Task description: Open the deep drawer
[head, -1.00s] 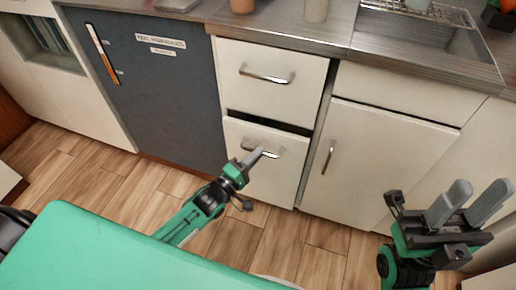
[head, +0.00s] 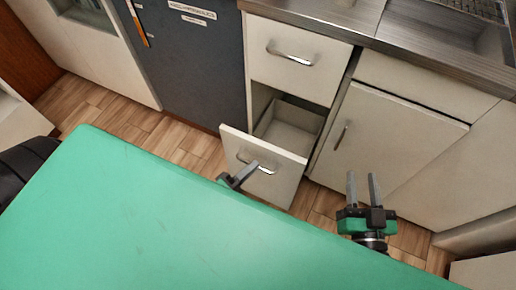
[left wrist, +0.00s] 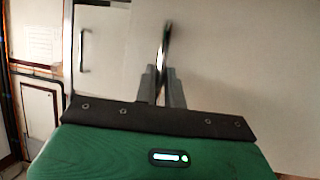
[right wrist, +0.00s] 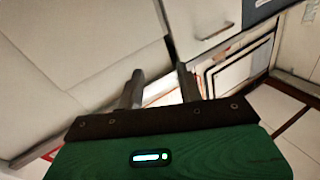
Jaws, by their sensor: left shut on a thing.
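The deep drawer (head: 262,172) is the lower one in the white cabinet and stands pulled well out, its inside showing empty. My left gripper (head: 250,169) is at its metal handle (head: 262,170). In the left wrist view, the left fingers (left wrist: 163,85) are closed around the handle bar (left wrist: 165,45), seen end-on against the pale front. My right gripper (head: 364,188) is open and empty in front of the cabinet door; its spread fingers also show in the right wrist view (right wrist: 158,88).
The upper drawer (head: 295,65) is shut. A white door (head: 385,135) with a handle is to the right, a dark grey fridge (head: 195,65) to the left. A metal counter (head: 330,18) runs above. My green body covers the lower view.

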